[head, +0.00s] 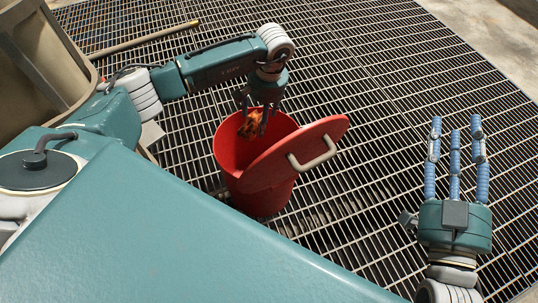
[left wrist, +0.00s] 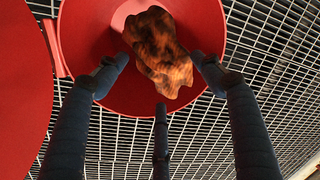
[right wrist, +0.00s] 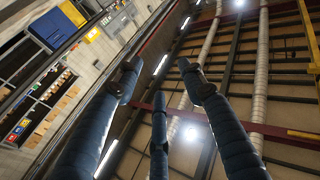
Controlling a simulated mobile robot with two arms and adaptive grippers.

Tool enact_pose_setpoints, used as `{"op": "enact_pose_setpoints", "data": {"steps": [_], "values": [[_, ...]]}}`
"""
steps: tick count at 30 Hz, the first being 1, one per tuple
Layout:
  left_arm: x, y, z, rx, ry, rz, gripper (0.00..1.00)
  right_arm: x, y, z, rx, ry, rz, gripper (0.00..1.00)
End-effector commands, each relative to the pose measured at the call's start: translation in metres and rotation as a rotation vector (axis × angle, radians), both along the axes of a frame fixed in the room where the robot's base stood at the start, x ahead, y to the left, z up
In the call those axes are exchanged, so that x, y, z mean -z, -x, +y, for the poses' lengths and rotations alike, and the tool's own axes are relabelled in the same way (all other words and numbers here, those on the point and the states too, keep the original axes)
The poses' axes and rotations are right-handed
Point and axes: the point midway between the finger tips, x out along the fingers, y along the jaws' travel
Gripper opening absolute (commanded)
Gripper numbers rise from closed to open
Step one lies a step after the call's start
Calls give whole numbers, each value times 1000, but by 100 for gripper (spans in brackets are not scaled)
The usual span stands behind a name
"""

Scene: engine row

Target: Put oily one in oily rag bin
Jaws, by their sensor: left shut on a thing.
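A red bin (head: 226,165) stands on the metal grating, its red lid (head: 290,160) tilted open on the right side with a pale handle. My left gripper (head: 256,117) points down over the bin's mouth, shut on a crumpled orange-brown rag with dark stains (head: 249,126). In the left wrist view the rag (left wrist: 162,45) sits between the fingertips, with the red inside of the bin (left wrist: 110,85) behind it. I cannot tell whether the rag touches the bin. My right gripper (head: 454,140) is at the right, fingers spread, open and empty.
Open grating (head: 370,75) surrounds the bin. A pole (head: 145,39) lies at the back left. A large beige container (head: 40,60) stands at the far left. The right wrist view shows ceiling beams, lamps and wall shelves (right wrist: 40,120).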

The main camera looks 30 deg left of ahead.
Motion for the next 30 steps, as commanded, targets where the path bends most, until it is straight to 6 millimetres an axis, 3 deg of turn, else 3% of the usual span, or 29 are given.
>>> {"op": "enact_pose_setpoints", "data": {"steps": [12,27,28,30], "values": [[16,0,0,1,0,0,42,-52,18,2,-15,-67,-242,40],[19,0,0,1,0,0,42,-65,25,2,-18,-83,-299,40],[19,0,0,0,0,0,71,-65,25,2,-18,-83,-299,40],[19,0,0,0,0,0,85,-65,25,2,-18,-82,-298,40]]}}
